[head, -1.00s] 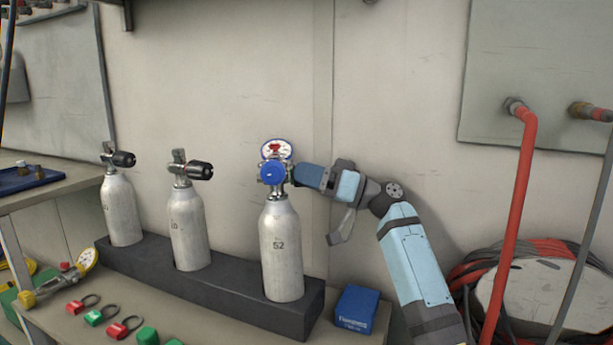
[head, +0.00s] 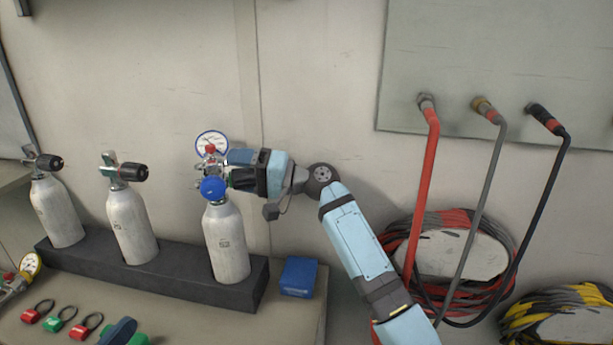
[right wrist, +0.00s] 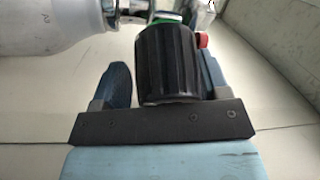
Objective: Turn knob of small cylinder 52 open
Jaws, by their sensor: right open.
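Cylinder 52 (head: 226,242) is the right one of three small grey cylinders in the dark rack; its number is hard to read now. Its valve carries a blue round knob (head: 213,188) in front and a white gauge (head: 211,142) above. My right gripper (head: 240,172) is at the right of this valve. In the right wrist view the black ribbed knob (right wrist: 167,64) stands between the two open fingers of the gripper (right wrist: 163,80), with a gap beside the left finger. Contact on the right side is unclear. A dark blue fingertip, seemingly my left gripper's (head: 118,332), shows at the bottom edge.
Two other cylinders (head: 131,227) with black knobs stand to the left in the rack (head: 170,280). A blue box (head: 298,276) sits right of the rack. Red and green tags (head: 85,326) lie in front. Hoses (head: 424,190) hang at the right.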

